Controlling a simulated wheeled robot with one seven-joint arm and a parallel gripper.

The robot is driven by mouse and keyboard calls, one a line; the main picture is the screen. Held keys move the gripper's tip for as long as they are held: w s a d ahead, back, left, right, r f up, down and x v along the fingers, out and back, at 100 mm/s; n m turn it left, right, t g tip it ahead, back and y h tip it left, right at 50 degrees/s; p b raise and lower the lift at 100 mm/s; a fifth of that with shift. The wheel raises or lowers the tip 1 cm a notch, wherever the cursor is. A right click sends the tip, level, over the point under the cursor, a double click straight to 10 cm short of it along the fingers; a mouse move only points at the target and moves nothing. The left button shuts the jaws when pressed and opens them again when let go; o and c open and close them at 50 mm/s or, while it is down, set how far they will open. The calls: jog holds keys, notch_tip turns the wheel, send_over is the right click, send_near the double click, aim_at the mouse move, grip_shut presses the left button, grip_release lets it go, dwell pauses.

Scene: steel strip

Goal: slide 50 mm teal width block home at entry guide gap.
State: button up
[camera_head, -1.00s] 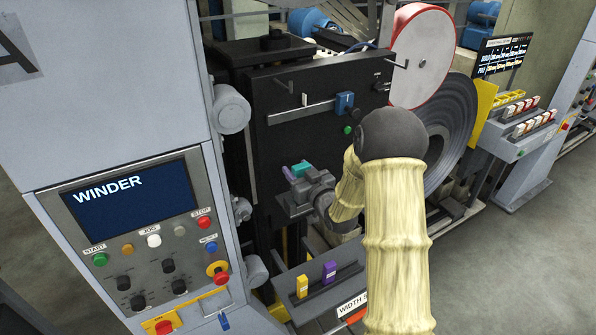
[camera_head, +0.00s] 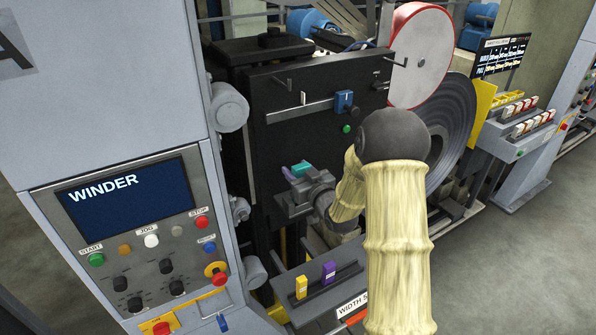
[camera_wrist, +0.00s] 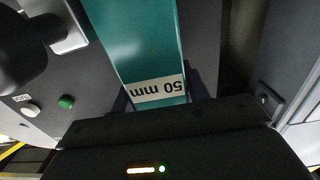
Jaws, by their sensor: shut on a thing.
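The teal width block (camera_head: 301,168) is held in my gripper (camera_head: 297,180), in front of the dark machine panel in the head view. In the wrist view the teal block (camera_wrist: 138,40) fills the upper middle, and its white label reads "50 mm" upside down. My gripper is shut on its near end. The entry guide gap cannot be made out clearly. The dark panel (camera_head: 275,145) has a horizontal rail (camera_head: 312,109) with a small white piece (camera_head: 303,98) and a blue block (camera_head: 344,101), above and apart from my gripper.
A width-block rack (camera_head: 328,289) below holds a yellow block (camera_head: 301,286) and a purple block (camera_head: 329,271). The winder console (camera_head: 140,230) stands close on the left. A steel coil (camera_head: 455,125) and a red-rimmed disc (camera_head: 421,60) are on the right.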

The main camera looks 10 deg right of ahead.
jog(key=shift+f+b, duration=1.7)
jog(key=shift+b, duration=0.1)
jog(key=o, duration=1.2)
jog(key=shift+c, duration=0.2)
jog(key=b+v, duration=0.7)
jog(key=v, duration=0.8)
jog(key=shift+b, duration=0.35)
jog(key=shift+s+f+b, duration=0.1)
jog(key=shift+f+b, duration=0.05)
jog(key=shift+b, duration=0.35)
jog(key=shift+r+b+v, duration=0.2)
jog(key=shift+b+v, duration=0.9)
jog(key=shift+b, duration=1.5)
